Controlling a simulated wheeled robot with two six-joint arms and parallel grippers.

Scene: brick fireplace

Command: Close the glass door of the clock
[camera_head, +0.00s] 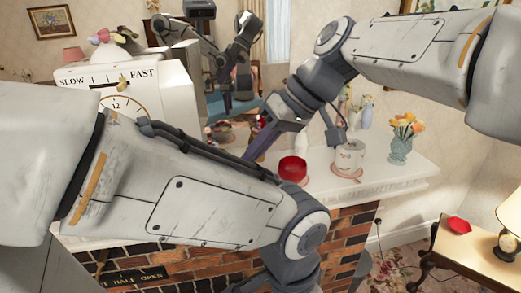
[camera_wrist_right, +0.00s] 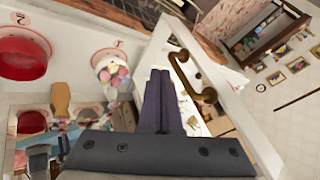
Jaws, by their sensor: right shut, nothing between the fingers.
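The clock (camera_head: 75,85) is a white case at the left of the head view, with SLOW and FAST marks and part of a dial; my left arm hides its lower part. In the right wrist view a white frame (camera_wrist_right: 236,108) with a curved brass handle (camera_wrist_right: 195,77) looks like its glass door, seen at a slant. My right gripper (camera_wrist_right: 160,75) is shut and empty, with its dark fingers close beside the handle; contact cannot be told. In the head view the right gripper (camera_head: 257,148) points down-left, partly behind my left arm. My left gripper is outside the head view.
A red bowl (camera_head: 292,170), a white canister (camera_head: 348,158) and a flower vase (camera_head: 401,146) stand on the white mantel (camera_head: 385,182) above the brick fireplace (camera_head: 345,225). A mirror behind reflects me. A side table (camera_head: 475,245) stands lower right.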

